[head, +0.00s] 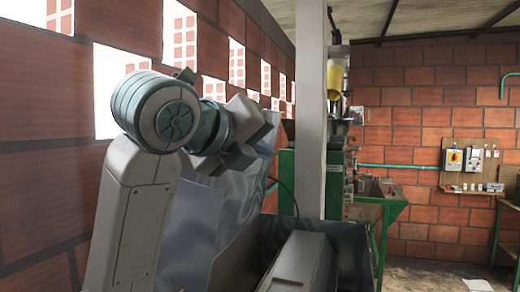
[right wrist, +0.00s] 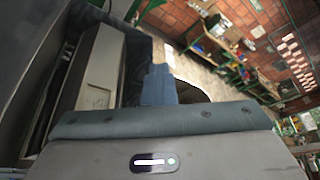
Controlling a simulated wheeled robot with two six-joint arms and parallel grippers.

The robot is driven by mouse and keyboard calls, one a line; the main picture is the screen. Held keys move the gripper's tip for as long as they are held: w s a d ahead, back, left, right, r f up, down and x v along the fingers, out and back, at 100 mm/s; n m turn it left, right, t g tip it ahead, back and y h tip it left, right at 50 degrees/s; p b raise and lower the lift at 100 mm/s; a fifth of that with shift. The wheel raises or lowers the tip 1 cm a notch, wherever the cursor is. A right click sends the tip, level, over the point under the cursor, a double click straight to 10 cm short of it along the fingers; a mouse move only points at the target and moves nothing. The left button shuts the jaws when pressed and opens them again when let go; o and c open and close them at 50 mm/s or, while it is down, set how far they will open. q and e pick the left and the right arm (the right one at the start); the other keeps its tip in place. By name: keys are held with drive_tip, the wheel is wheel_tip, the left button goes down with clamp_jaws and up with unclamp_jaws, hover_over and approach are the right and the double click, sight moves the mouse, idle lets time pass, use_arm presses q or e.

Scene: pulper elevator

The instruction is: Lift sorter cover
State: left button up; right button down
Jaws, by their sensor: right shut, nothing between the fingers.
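The sorter cover appears to be the long pale grey box-shaped lid (head: 300,264) at the bottom of the head view, lying inside a darker metal trough. What looks like the same lid (right wrist: 101,68) runs along the left of the right wrist view. In the wrist view my right gripper (right wrist: 158,84) is shut and empty, apart from the lid.
Dark trough walls (head: 350,250) surround the lid, and a bluish metal panel (head: 215,205) stands behind my arm. A pale post (head: 311,120) rises beyond. A green-framed machine (head: 378,205) stands farther back by a brick wall (head: 425,110). Floor (head: 435,272) shows at right.

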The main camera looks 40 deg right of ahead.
idle(0.8)
drive_tip(key=c, duration=1.4)
unclamp_jaws()
drive_tip(key=b+v, duration=1)
drive_tip(key=b, duration=0.7)
drive_tip(key=shift+a, duration=0.4)
